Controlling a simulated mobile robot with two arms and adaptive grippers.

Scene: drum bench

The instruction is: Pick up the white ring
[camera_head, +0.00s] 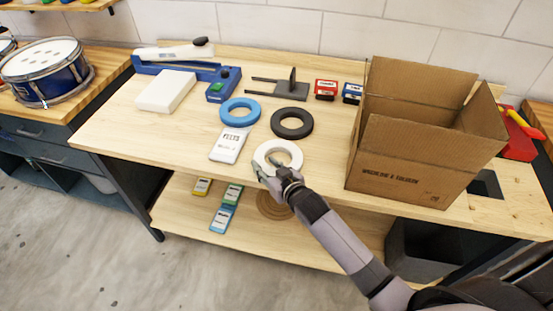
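The white ring (291,150) lies flat on the wooden bench, near its front edge and left of the cardboard box. My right gripper (266,167) is at the ring's front left side. One finger appears at the outer edge and the other near the hole, with the ring's rim between them. I cannot tell whether the fingers press on the rim. The gripper hides the front part of the ring. My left gripper is not in view.
A black ring (304,124) and a blue ring (254,112) lie behind the white one. A white labelled packet (229,146) lies to the left. An open cardboard box (400,160) stands close on the right. The bench front left is clear.

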